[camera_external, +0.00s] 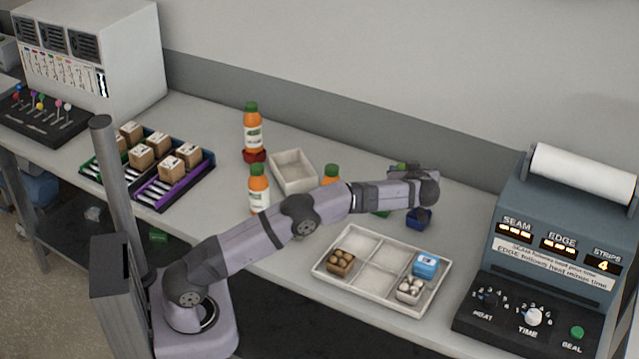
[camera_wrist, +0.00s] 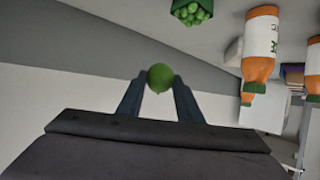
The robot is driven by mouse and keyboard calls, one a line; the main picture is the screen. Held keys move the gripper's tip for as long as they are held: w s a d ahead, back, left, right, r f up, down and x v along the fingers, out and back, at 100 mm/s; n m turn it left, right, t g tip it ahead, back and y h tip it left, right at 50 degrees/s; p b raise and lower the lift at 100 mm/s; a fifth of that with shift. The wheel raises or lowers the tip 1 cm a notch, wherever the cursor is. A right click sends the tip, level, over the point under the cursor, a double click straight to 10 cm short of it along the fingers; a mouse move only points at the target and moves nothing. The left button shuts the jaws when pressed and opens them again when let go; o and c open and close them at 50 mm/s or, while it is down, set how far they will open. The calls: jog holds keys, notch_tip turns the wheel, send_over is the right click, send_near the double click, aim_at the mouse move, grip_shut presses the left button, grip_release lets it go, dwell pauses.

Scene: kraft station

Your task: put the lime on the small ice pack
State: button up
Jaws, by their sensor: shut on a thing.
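The lime (camera_wrist: 160,77) is round and green, held between the two fingertips of my gripper (camera_wrist: 159,84) in the wrist view. A light blue block with a white marking (camera_external: 426,264), which looks like the small ice pack, lies in the back right compartment of the white divided tray (camera_external: 365,299). My gripper is apart from it, above and behind the tray.
Orange bottles with green caps (camera_external: 253,130) stand left of my arm, near an empty white tray (camera_external: 293,172). A dark blue container (camera_external: 418,218) sits behind the divided tray. A green container of limes (camera_wrist: 192,12) shows in the wrist view. A sealing machine (camera_external: 555,235) stands right.

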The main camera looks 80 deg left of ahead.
jog(key=w+d+r+m+t+h, duration=0.1)
jog(key=d+r+m+t, duration=0.2)
jog(key=d, duration=1)
jog(key=m+t+h, duration=0.2)
jog(key=m+t, duration=0.1)
send_over(424, 265)
jog(key=f, duration=0.2)
jog(key=shift+f+p, duration=1.5)
jog(key=shift+f, duration=3)
jog(key=shift+w+f, duration=0.1)
jog(key=shift+f, duration=0.35)
jog(key=shift+f+b, duration=0.2)
jog(key=shift+b, duration=0.2)
jog(key=o, duration=1)
jog(key=shift+r+p, duration=0.15)
jog(key=shift+p, duration=0.15)
